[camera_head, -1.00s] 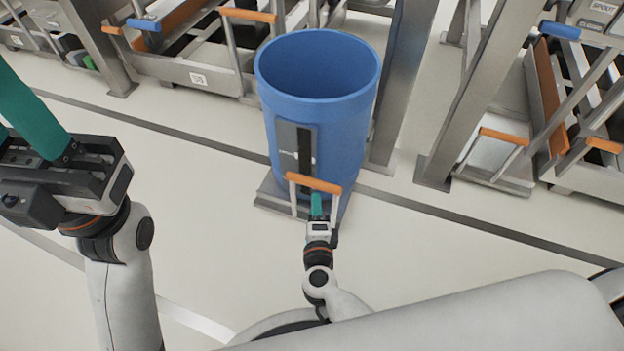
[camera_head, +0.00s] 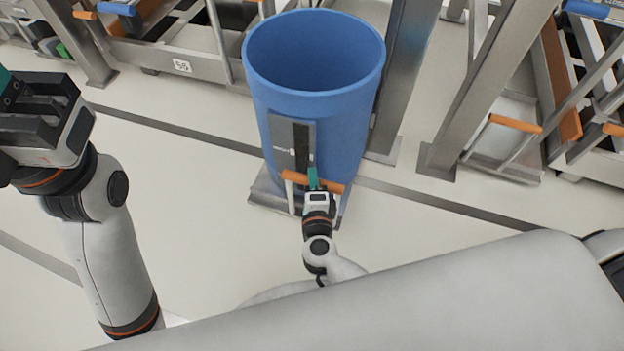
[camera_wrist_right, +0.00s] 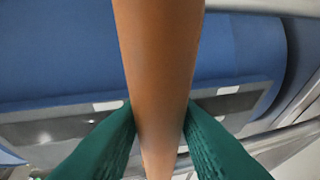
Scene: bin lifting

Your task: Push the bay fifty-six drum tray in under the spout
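The blue drum (camera_head: 345,125), open and empty-looking at the top, stands upright on a low grey metal tray (camera_head: 264,194) in the middle of the head view. The tray has an orange handle bar (camera_head: 331,187) on its near side. My right gripper (camera_head: 313,180) is at this bar. In the right wrist view the orange bar (camera_wrist_right: 157,50) runs between its two green fingers (camera_wrist_right: 158,125), which press on it from both sides. My left gripper (camera_head: 5,82) is high at the left edge, away from the tray; its fingertips are cut off. The spout itself does not show.
Grey posts (camera_head: 400,80) and (camera_head: 480,90) stand just right of the drum. Racks with orange and blue handles (camera_head: 516,124) line the back and right. A dark stripe (camera_head: 190,133) crosses the floor past the tray.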

